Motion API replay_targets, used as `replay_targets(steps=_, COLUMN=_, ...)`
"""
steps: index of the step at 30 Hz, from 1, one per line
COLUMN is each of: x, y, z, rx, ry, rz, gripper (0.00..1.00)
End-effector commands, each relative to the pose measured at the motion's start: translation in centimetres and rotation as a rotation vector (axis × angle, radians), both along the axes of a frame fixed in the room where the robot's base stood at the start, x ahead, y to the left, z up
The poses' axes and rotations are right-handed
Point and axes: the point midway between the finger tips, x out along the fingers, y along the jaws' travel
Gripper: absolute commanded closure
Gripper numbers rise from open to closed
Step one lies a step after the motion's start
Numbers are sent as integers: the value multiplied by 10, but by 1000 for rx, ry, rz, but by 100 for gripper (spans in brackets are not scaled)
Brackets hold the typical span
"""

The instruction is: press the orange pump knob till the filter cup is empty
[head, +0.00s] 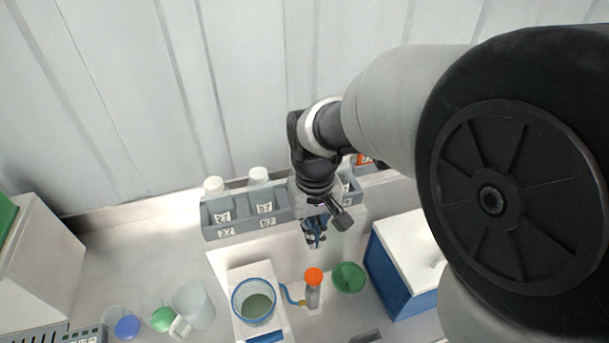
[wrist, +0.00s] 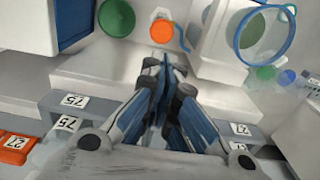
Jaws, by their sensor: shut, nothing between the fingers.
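The orange pump knob (head: 314,276) tops a small grey pump body (head: 312,297) on a white base. It also shows in the wrist view (wrist: 161,31). A blue tube joins the pump to the filter cup (head: 254,301), a clear cup with a blue rim on a white stand. Grey-green liquid (head: 258,307) shows inside the cup; it also shows in the wrist view (wrist: 252,30). My gripper (head: 316,243) is shut and empty, above and behind the knob, apart from it. Its fingertips (wrist: 165,66) point toward the knob in the wrist view.
A grey rack (head: 238,228) with white-capped bottles and numbered labels stands behind. A green round lid (head: 348,277) lies right of the pump, and a blue box with a white lid (head: 408,250) is farther right. Clear cups (head: 194,304) stand at the left.

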Motion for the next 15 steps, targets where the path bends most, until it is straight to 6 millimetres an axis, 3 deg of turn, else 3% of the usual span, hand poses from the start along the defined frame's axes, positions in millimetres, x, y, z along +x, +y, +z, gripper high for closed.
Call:
replay_targets(steps=1, x=-2, y=0, z=12, rx=-1, ry=2, rz=0, gripper=100)
replay_targets(steps=3, x=-3, y=0, z=15, rx=-1, ry=2, rz=0, gripper=100)
replay_targets(steps=15, x=-5, y=1, z=15, rx=0, ry=1, rz=0, gripper=100)
